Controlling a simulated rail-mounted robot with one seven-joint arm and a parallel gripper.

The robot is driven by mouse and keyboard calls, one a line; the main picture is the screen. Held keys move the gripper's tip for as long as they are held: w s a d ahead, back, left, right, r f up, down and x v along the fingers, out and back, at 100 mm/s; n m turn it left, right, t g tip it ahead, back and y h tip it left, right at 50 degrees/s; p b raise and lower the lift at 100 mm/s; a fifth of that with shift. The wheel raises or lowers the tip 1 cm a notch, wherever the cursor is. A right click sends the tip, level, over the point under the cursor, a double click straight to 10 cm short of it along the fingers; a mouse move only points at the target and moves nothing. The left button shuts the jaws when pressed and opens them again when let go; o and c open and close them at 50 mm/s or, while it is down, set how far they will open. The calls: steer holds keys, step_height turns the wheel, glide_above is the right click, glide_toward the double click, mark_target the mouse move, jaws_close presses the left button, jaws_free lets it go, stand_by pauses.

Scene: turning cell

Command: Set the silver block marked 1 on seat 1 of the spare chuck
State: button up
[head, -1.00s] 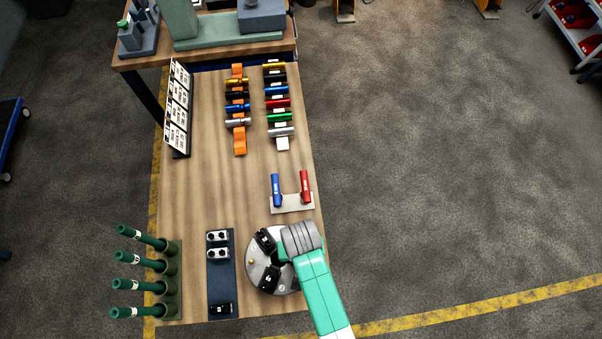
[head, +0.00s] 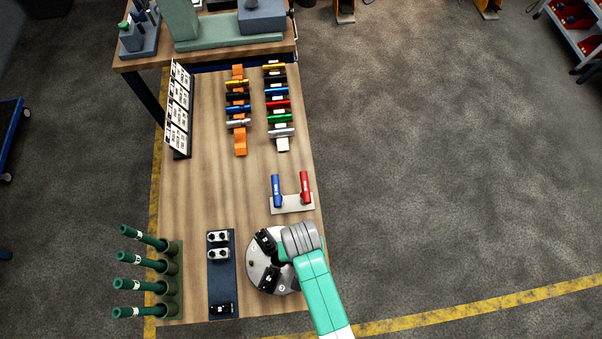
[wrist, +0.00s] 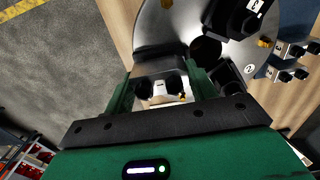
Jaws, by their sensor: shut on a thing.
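The spare chuck (head: 252,278) is a round grey disc at the front right of the bench. Two black blocks (head: 265,240) (head: 269,278) sit on its left part in the head view. My gripper (wrist: 160,92) is over the chuck's right side, its green fingers shut on a silver block (wrist: 158,88). In the wrist view the block lies between the fingers, close against the chuck face (wrist: 160,25). I cannot tell whether it touches its seat, and no number on it is readable. In the head view my wrist hides the block and the seat under it.
A dark rack (head: 222,280) left of the chuck holds two silver blocks (head: 217,245) and a black one (head: 221,309). Green handled tools (head: 140,262) stand further left. A stand with blue and red handles (head: 292,203) is just behind the chuck.

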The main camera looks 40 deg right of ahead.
steer(key=shift+p, duration=0.35)
steer(key=shift+f+b, duration=0.3)
steer(key=shift+f, duration=0.4)
stand_by(0.9)
steer(key=o, duration=1)
steer(key=shift+s+d, duration=0.1)
steer(key=shift+o, duration=0.9)
steer(key=shift+d, duration=0.1)
steer(key=shift+f, duration=0.1)
step_height(320, 180, up, 8)
steer(key=shift+r, duration=0.1)
